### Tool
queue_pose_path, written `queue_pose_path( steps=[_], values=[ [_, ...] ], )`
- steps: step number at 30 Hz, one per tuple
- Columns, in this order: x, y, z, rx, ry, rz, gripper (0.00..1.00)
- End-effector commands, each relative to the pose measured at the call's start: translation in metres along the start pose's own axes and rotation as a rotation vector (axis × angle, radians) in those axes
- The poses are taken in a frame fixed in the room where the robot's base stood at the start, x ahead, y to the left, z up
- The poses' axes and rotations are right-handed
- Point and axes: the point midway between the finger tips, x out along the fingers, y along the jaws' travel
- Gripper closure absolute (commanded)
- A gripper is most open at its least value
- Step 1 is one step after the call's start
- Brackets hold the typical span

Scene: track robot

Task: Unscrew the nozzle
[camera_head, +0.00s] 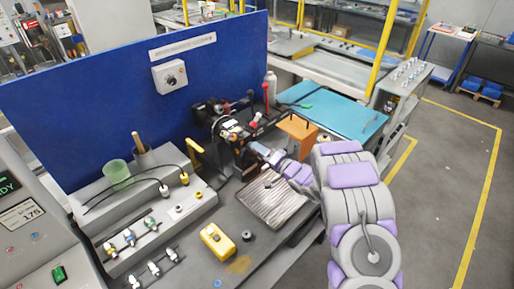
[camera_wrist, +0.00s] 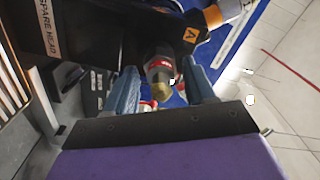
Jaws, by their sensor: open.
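A nozzle (camera_wrist: 161,76) with a dark grey body, a red band and a brass-coloured tip shows in the wrist view. It sits at a black machine head marked with an orange A label (camera_wrist: 190,36). My gripper (camera_wrist: 160,68) is open, with one blue-grey finger on each side of the nozzle. Gaps show between the nozzle and both fingers, and the brass tip points back toward my palm. In the head view my gripper (camera_head: 263,150) is at the black machine (camera_head: 238,130), and the nozzle cannot be made out there.
A plate lettered SPARE HEAD (camera_wrist: 46,28) is at the left of the wrist view. In the head view, a ribbed metal plate (camera_head: 268,203) lies below my wrist. A yellow box (camera_head: 217,240), an orange block (camera_head: 297,130) and a blue panel (camera_head: 110,85) are nearby.

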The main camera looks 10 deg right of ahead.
Motion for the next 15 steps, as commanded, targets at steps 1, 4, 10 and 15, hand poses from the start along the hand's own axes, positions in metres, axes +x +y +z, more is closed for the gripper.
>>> queue_pose_path(
  steps=[1,4,10,15],
  values=[
    [0.0001,-0.0016,-0.0005,0.009,-0.001,0.0,0.46],
    [0.0,-0.0012,-0.0001,0.026,-0.001,0.001,0.46],
    [-0.0001,-0.0014,0.0,0.061,0.0,0.001,0.46],
    [0.0003,-0.002,-0.0006,0.09,0.0,0.0,0.46]
  ],
)
